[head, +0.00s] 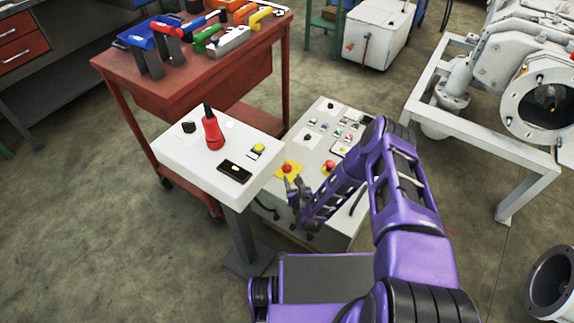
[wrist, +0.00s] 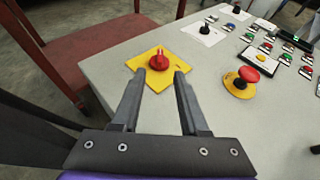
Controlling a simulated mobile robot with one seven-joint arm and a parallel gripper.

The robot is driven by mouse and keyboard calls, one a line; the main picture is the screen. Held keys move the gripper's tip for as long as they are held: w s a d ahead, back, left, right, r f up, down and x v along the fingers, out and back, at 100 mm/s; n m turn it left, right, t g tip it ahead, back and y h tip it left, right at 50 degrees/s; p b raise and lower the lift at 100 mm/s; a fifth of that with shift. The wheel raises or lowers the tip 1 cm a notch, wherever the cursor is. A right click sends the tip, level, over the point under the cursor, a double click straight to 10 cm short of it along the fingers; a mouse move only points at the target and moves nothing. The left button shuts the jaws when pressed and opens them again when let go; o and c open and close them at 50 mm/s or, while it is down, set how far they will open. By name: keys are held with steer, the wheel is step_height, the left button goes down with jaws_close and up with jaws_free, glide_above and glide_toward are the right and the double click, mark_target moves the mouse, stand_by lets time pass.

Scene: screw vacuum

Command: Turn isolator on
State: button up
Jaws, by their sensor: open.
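A red rotary knob (wrist: 159,60) on a square yellow plate (wrist: 146,75), which looks like the isolator, sits at the corner of the grey control panel top. It also shows in the head view (head: 287,168). My gripper (wrist: 161,78) is open and empty. In the wrist view its two fingers point at the knob, one to each side of the plate's near part. The fingertips appear short of the knob and apart from it. In the head view my gripper (head: 295,190) is beside the panel's near left corner. The knob's exact turn position is hard to tell.
A red mushroom button (wrist: 247,74) on a yellow base stands right of the knob. Several small buttons and black switches sit farther back. A white pedestal (head: 200,165) with a red handle stands left of the panel (head: 320,155); a red tool cart (head: 190,75) stands behind.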

mark_target(287, 164)
steer(key=b+x, duration=0.2)
steer(key=x, duration=1)
steer(key=shift+w+f, duration=0.1)
steer(key=shift+f, duration=0.05)
jaws_close()
